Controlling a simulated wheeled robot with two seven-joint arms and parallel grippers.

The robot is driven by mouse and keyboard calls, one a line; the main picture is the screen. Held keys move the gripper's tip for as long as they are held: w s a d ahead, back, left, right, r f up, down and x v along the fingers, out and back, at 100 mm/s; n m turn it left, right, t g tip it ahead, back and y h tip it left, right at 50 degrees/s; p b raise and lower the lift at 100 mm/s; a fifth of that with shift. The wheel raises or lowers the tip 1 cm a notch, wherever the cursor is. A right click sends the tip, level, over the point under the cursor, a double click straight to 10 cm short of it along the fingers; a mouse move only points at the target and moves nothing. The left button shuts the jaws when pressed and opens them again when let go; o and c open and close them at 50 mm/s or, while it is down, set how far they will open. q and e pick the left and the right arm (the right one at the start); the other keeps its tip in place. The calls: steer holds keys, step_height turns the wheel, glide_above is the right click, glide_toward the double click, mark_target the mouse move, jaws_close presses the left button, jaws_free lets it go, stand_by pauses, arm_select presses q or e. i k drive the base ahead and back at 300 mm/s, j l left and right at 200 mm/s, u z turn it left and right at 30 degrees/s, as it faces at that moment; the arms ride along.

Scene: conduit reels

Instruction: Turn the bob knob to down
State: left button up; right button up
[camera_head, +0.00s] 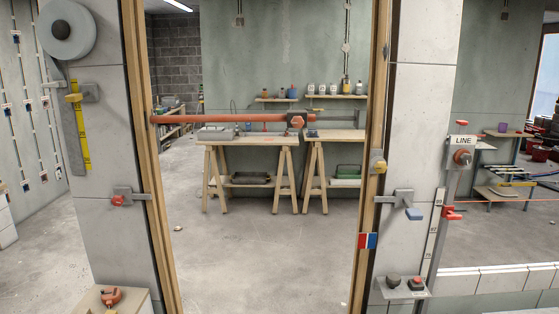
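No label reading "bob" is legible, so I cannot tell which knob is the bob knob. Several knobs and handles show in the head view. A yellow one (73,98) sits beside a yellow strip on the left pier. A red one (118,201) is lower on that pier. Another yellow one (378,163) is on the right door post. A blue one (414,214) hangs from a grey bracket on the right pier. Neither gripper is in view.
A red bar (225,119) spans much of the wood-framed doorway. A grey reel (67,30) is at top left.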

mark_target(378, 164)
steer(key=i+l+z, duration=0.1)
steer(key=l, duration=0.35)
steer(key=i+l+z, duration=0.1)
steer(key=i+l, duration=0.15)
steer(key=l, duration=0.2)
steer(key=i+l+z, duration=0.1)
steer(key=l, duration=0.35)
steer(key=i+l+z, duration=0.15)
steer(key=i+l, duration=0.15)
steer(key=i+l+z, duration=0.1)
steer(key=l, duration=0.4)
steer(key=i+l+z, duration=0.1)
steer(key=i+l, duration=0.25)
